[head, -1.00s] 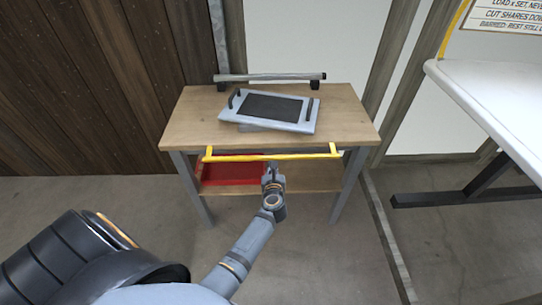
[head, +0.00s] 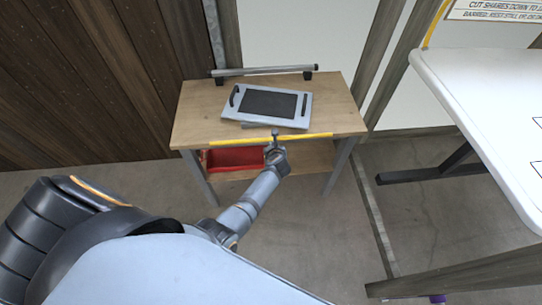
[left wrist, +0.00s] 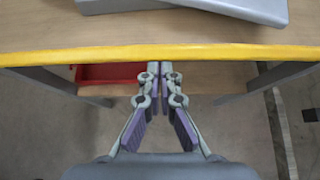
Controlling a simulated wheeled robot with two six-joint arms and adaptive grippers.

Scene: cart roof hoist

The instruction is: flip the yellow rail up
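The yellow rail (head: 308,137) runs along the front edge of the wooden cart top and looks about level with it. In the left wrist view the yellow rail (left wrist: 80,55) crosses the whole picture just beyond my fingertips. My left gripper (head: 275,135) is at the rail's middle, its tip overlapping the rail in the head view. In the left wrist view my left gripper (left wrist: 160,66) has its two fingers together with nothing between them. Whether the tips touch the rail is not clear. My right gripper is not in view.
A grey tray with a dark panel (head: 268,104) lies on the cart top (head: 345,105), and a grey bar (head: 262,70) stands at its back. A red bin (head: 232,158) is on the lower shelf. A white table (head: 480,100) stands at the right.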

